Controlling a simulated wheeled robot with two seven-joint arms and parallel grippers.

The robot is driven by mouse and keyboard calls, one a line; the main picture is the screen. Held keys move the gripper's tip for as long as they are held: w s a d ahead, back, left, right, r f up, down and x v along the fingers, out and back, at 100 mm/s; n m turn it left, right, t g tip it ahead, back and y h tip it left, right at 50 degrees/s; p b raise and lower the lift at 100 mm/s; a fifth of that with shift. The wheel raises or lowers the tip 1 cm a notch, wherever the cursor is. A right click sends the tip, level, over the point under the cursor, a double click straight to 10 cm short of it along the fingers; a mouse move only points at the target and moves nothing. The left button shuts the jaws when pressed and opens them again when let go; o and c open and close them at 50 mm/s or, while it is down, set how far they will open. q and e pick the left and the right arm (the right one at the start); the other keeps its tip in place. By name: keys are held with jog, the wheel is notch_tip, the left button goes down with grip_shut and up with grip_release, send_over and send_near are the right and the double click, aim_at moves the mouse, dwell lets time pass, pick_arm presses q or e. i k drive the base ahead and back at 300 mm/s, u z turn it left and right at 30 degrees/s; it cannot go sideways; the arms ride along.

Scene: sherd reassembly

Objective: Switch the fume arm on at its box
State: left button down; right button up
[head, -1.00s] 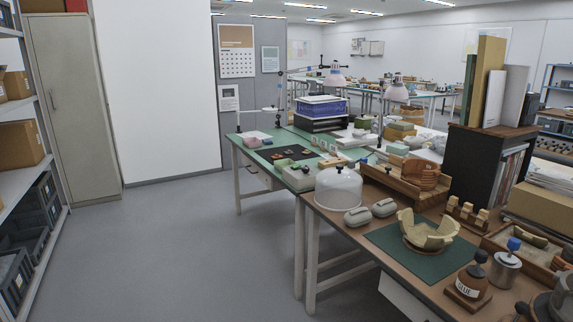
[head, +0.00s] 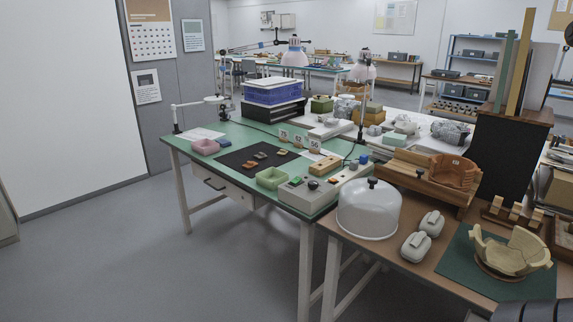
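A long pale grey box (head: 318,190) lies along the front right of the green table. It has a green button, a dark knob and a small red part on top; blue parts show near its far end. It looks like a control box, but I cannot read any label. Two lamp-like shades on jointed arms, a left one (head: 294,54) and a right one (head: 362,68), stand over the benches. A white jointed arm (head: 200,104) stands at the table's far left. I cannot tell which is the fume arm or whether it is on. Neither gripper shows.
A clear dome (head: 368,210) and a pale bowl (head: 512,250) stand on the brown bench at right. Grey floor (head: 110,265) is free at front left.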

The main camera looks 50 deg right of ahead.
aim_at(297, 180)
jog(key=z, duration=1.05)
jog(key=i, duration=1.4)
jog(key=z, duration=1.3)
